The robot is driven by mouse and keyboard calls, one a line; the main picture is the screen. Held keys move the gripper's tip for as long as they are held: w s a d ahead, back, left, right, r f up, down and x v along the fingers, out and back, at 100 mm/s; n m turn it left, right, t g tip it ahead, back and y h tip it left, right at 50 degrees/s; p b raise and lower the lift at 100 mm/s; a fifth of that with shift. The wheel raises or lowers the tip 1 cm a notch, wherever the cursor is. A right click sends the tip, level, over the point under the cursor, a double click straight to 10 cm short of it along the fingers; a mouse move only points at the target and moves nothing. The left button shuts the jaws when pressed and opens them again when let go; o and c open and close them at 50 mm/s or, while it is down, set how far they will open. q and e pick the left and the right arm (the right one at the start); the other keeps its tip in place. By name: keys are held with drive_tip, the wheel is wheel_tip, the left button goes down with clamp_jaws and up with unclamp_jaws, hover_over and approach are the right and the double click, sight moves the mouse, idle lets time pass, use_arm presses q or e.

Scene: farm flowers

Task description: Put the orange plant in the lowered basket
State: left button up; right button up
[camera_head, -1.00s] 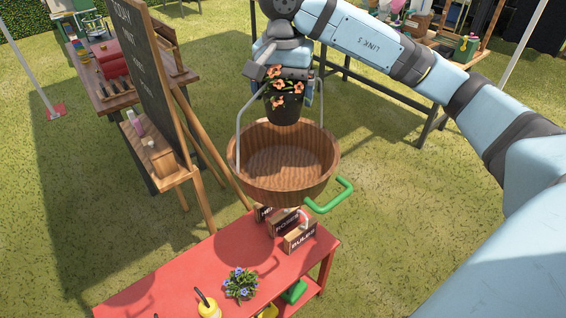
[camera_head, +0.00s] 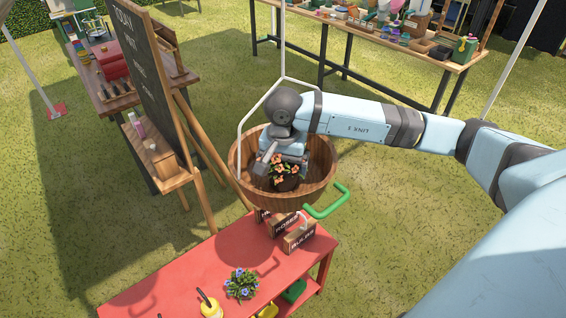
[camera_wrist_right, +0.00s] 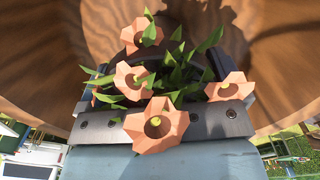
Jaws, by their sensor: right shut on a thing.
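The orange plant (camera_head: 283,173), with orange flowers and green leaves in a dark pot, is inside the round wooden basket (camera_head: 317,168). My right gripper (camera_head: 286,165) reaches in over the basket's rim and is shut on the plant's pot. The right wrist view shows the orange flowers (camera_wrist_right: 155,125) close up against the gripper, with the basket's brown inner wall (camera_wrist_right: 50,40) around them. Whether the pot touches the basket floor cannot be told. My left gripper is not in view.
A red table (camera_head: 190,270) stands below, with small labelled boxes (camera_head: 298,236), a blue-flowered plant (camera_head: 241,284) and a yellow bottle (camera_head: 209,306). A green handle (camera_head: 328,204) is beside the basket. A chalkboard (camera_head: 150,90) stands to the left.

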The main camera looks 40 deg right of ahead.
drive_tip(key=shift+f+b, duration=0.2)
drive_tip(key=shift+b, duration=0.1)
drive_tip(key=o, duration=0.8)
drive_tip(key=shift+r+p, duration=0.3)
drive_tip(key=shift+p, duration=0.05)
drive_tip(key=shift+r, duration=0.25)
wheel_tip(320, 180, up, 11)
drive_tip(key=b, duration=0.3)
drive_tip(key=shift+f, duration=0.15)
drive_tip(key=shift+r, duration=0.3)
